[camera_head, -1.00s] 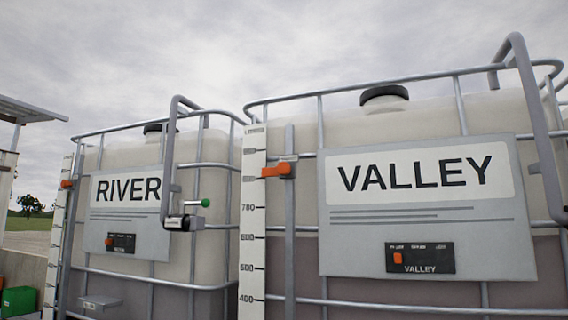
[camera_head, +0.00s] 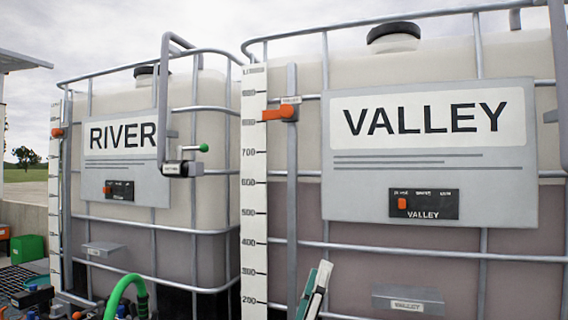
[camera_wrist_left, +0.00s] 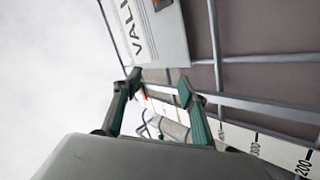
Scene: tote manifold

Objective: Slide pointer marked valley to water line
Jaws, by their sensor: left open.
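The VALLEY tank (camera_head: 420,262) carries a white number scale (camera_head: 253,230) and a grey vertical rail (camera_head: 292,215) along its left front. The orange VALLEY pointer (camera_head: 279,113) sits high on the rail, above the 700 mark. The water line (camera_head: 550,181) shows as the top of the darker liquid, close to the 600 mark and well below the pointer. My left gripper (camera_head: 317,287) shows only in part at the bottom, below the pointer and near the rail. In the left wrist view its two green fingers (camera_wrist_left: 161,84) are apart. My right gripper is not in view.
The RIVER tank (camera_head: 205,240) stands to the left with its own orange pointer (camera_head: 57,132). Metal cage bars (camera_head: 410,252) and the VALLEY sign (camera_head: 430,190) lie right of the rail. A green hose (camera_head: 121,290) curves at the lower left.

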